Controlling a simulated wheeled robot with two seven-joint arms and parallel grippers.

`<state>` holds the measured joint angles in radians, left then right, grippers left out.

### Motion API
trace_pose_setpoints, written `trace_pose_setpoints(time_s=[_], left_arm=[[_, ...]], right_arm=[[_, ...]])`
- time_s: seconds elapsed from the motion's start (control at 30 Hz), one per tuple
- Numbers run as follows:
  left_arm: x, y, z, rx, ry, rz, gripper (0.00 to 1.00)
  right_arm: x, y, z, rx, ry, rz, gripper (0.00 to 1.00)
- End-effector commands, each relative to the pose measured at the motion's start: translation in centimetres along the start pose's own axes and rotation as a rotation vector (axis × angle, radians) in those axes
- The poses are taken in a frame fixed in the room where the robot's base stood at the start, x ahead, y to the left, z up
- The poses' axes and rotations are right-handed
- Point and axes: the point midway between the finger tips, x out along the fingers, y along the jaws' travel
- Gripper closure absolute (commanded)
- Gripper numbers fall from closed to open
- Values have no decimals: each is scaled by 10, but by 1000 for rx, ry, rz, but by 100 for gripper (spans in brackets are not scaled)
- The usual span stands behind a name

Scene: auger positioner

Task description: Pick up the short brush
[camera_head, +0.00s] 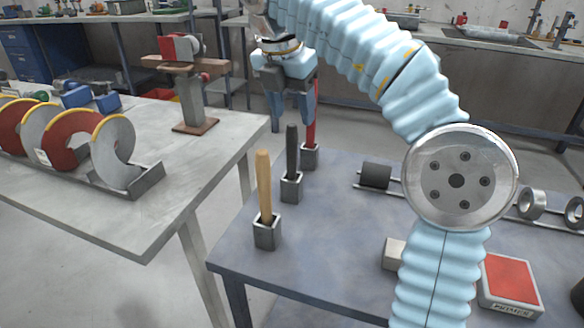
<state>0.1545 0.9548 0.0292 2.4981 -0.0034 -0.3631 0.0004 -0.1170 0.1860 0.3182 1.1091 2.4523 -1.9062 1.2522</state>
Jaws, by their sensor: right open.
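Three upright handles stand in small square grey holders along the left side of the blue-grey table: a wooden handle (264,186), a black handle (292,151) and a red handle (311,129). Any brush heads are hidden inside the holders, so I cannot tell which one is the short brush. My right gripper (291,118) is open, pointing down at the far end of this row, close to the red handle. One finger overlaps the red handle's upper part; I cannot tell whether they touch. My left gripper is out of view.
The blue-grey table (330,230) also carries a dark roller (376,176) on rails, metal rings (531,204) and a red-topped box (511,282). A light table (160,205) at left holds a large auger (75,140) and a stand (190,85). The table's middle is clear.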

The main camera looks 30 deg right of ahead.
Motion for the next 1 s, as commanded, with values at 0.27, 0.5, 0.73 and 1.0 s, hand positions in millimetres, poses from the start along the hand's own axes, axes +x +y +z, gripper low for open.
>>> trace_pose_setpoints(time_s=[0.27, 0.5, 0.73, 1.0], left_arm=[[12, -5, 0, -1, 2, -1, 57], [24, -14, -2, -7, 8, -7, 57], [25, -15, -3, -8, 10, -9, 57], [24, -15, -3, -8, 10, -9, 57]], right_arm=[[32, 0, -1, 0, 0, 0, 45], [69, 3, -10, 1, 0, -2, 45], [80, 4, -9, 0, 1, 1, 45], [80, 4, -9, 0, 1, 1, 67]])
